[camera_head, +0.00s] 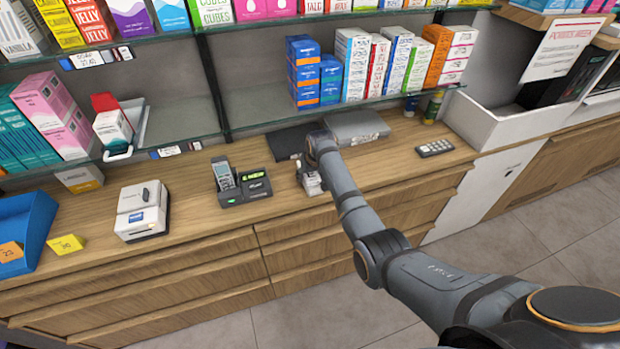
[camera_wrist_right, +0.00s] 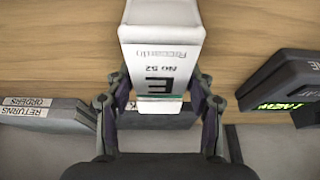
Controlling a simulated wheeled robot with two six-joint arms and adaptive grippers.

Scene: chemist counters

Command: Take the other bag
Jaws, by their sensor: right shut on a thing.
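My right gripper (camera_wrist_right: 157,112) is shut on a white bag (camera_wrist_right: 162,48). The bag has upside-down lettering, including "No 52" and a large "E". The fingers hold it from both sides near its lower end in the right wrist view. I cannot tell whether the bag touches the counter. No second bag can be made out clearly. My left gripper is out of view.
A white device (camera_head: 141,211) and a blue tray (camera_head: 22,232) stand further left. A glass shelf (camera_head: 255,104) overhangs the counter.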

